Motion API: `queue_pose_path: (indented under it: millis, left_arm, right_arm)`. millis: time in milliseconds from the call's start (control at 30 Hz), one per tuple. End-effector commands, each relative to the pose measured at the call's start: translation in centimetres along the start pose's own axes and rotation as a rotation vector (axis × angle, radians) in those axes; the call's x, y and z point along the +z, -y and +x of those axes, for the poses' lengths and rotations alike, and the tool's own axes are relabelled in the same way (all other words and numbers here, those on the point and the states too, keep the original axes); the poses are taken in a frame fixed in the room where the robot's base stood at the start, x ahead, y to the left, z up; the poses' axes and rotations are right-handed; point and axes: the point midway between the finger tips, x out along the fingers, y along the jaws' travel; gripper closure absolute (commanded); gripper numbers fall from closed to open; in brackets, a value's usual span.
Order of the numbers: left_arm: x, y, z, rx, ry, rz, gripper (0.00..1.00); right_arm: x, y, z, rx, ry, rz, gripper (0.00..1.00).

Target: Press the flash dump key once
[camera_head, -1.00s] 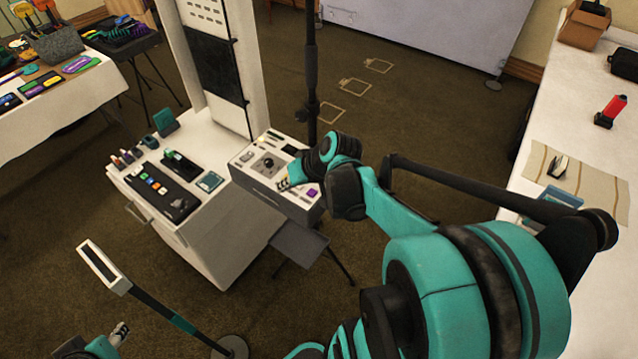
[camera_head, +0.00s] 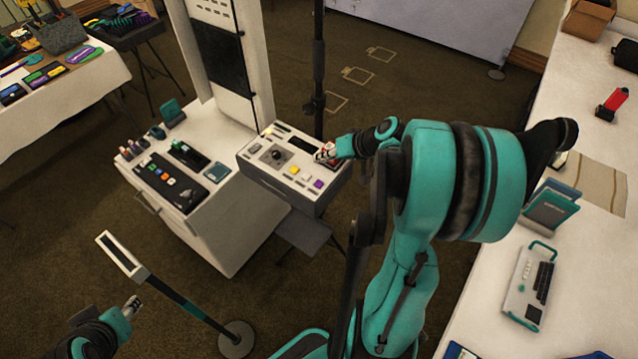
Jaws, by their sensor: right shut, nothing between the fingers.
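A pale control box (camera_head: 258,176) stands beside the white cabinet, with a dark knob (camera_head: 277,155), a yellow key (camera_head: 294,170), a purple key (camera_head: 318,184) and small white keys on its top. I cannot read any labels, so I cannot tell which key is the flash dump key. My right gripper (camera_head: 325,154) is shut and empty, with its tips at the right part of the box top. A red patch shows by the tips; I cannot tell whether they touch it. My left gripper (camera_head: 133,304) is low at the left, far from the box; its jaws are too small to judge.
The white cabinet (camera_head: 232,232) carries a black strip of coloured buttons (camera_head: 168,181). A dark pole (camera_head: 318,75) rises behind the box. A stand with a framed sign (camera_head: 120,256) is in front. The right table holds a keyboard device (camera_head: 530,285) and a red-topped item (camera_head: 616,99).

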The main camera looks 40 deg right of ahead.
Motion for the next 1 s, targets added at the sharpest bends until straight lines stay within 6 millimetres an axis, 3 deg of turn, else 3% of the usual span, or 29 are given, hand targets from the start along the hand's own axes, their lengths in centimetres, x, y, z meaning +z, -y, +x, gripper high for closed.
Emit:
queue_pose_path:
  millis: [600, 1000]
  left_arm:
    - [3.9, 0.0, 5.4, 0.0, 0.0, 0.0, 0.6]
    - [4.0, 0.0, 5.6, 0.0, 0.0, 0.0, 0.6]
  right_arm:
    - [4.0, -4.0, 5.5, 0.0, 0.0, 0.0, 1.0]
    - [4.2, -4.2, 5.8, 0.0, 0.0, 0.0, 1.0]
